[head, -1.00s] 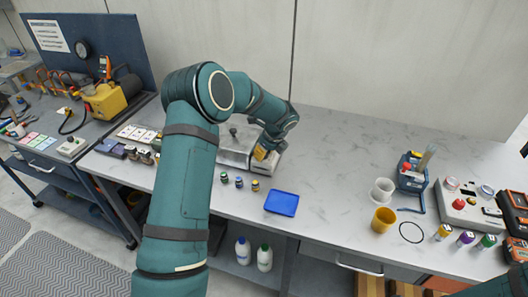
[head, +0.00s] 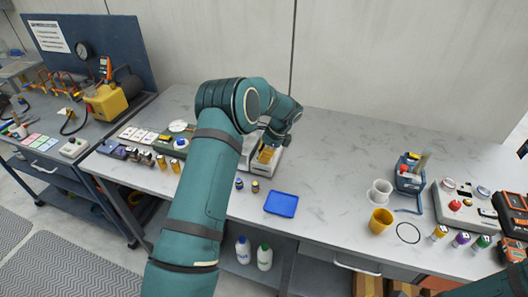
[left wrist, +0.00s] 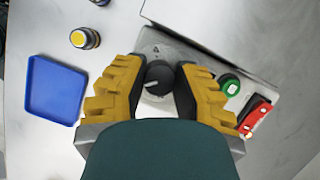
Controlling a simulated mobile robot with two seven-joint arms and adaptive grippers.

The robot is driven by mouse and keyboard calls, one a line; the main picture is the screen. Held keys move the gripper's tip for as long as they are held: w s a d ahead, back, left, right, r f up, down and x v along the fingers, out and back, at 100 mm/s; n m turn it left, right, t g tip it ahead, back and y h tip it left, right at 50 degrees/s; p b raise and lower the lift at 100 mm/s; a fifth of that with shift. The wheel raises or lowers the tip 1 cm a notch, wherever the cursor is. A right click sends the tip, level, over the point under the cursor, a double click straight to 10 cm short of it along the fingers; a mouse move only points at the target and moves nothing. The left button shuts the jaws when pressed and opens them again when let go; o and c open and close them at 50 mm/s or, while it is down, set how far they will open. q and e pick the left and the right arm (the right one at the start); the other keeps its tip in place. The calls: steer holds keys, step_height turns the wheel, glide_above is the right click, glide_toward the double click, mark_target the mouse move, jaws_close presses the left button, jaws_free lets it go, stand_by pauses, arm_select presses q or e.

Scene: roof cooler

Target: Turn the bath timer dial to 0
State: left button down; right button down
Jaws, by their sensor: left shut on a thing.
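The bath timer dial (left wrist: 160,71) is a round dark knob on the grey front panel (left wrist: 152,38) of the bath in the left wrist view. Its white pointer mark faces the left of that picture; the scale figures are too small to read. My left gripper (left wrist: 159,82) has its yellow, dark-padded fingers on both sides of the knob and is shut on it. In the head view the left gripper (head: 266,155) is at the front of the bath (head: 246,158), and the dial is hidden there. My right gripper is not in view.
A green button (left wrist: 229,85) and a red switch (left wrist: 258,113) sit right of the dial. A blue tray (head: 281,204) and small vials (head: 255,187) stand in front of the bath. Cups, a caddy and a control box (head: 464,203) occupy the right side.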

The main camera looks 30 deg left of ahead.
arm_select(q)
steer(key=n+g+h, duration=0.1)
steer(key=n, duration=0.3)
steer(key=shift+s+f+n, duration=0.1)
steer(key=shift+n, duration=0.3)
steer(key=shift+g, duration=0.3)
steer(key=c, duration=0.7)
jaws_free()
steer(key=shift+o, duration=0.2)
steer(key=shift+a, duration=0.15)
steer(key=shift+w+r, duration=0.25)
steer(key=shift+r, duration=0.3)
steer(key=shift+d+v, duration=0.2)
steer(key=shift+v, duration=3.35)
steer(key=shift+s+f, duration=0.1)
